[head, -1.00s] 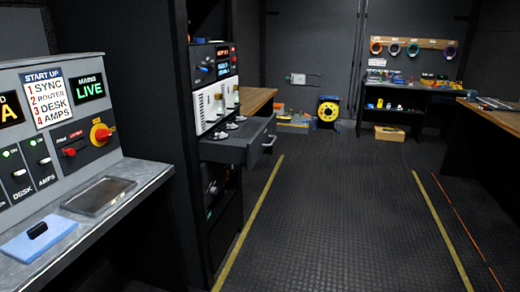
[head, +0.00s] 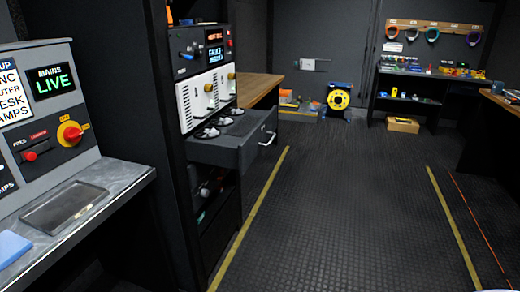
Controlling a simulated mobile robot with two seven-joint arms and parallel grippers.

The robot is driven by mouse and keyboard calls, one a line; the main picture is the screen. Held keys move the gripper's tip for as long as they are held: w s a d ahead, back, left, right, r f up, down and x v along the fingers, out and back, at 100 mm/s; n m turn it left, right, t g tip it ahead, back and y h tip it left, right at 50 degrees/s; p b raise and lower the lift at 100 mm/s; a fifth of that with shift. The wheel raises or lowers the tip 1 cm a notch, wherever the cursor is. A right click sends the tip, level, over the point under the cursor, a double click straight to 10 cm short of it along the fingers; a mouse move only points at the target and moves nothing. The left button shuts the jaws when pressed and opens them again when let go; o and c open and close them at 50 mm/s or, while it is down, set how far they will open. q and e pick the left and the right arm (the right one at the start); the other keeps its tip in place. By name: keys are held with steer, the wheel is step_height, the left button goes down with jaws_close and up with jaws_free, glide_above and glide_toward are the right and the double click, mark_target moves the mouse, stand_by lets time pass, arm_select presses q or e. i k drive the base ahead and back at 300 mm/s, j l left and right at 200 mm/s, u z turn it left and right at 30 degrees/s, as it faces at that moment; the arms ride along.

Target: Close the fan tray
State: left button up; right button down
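The fan tray (head: 237,153) is a dark grey drawer pulled out of the equipment rack (head: 162,120) at left of centre in the head view. It sticks out to the right into the aisle. A light bar handle (head: 268,138) is on its front face. Several small round fan-like parts sit in it near the rack. Neither gripper shows, and nothing of mine touches the tray. A small pale shape at the bottom right edge is too cut off to tell.
A control console (head: 60,165) with a metal shelf stands close at left. A wooden-topped bench (head: 256,88) is behind the tray. The dark floor (head: 340,215) between the yellow lines is clear. A shelf unit (head: 430,77) and cardboard box (head: 403,125) are at the back.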

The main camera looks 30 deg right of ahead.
mark_target(232, 138)
steer(key=i+l, duration=0.15)
steer(key=l, duration=0.2)
steer(key=i+l, duration=0.2)
steer(key=l, duration=0.2)
steer(key=i+l, duration=0.15)
steer(key=l, duration=0.2)
steer(key=i+l, duration=0.2)
steer(key=l, duration=0.15)
steer(key=u, duration=0.05)
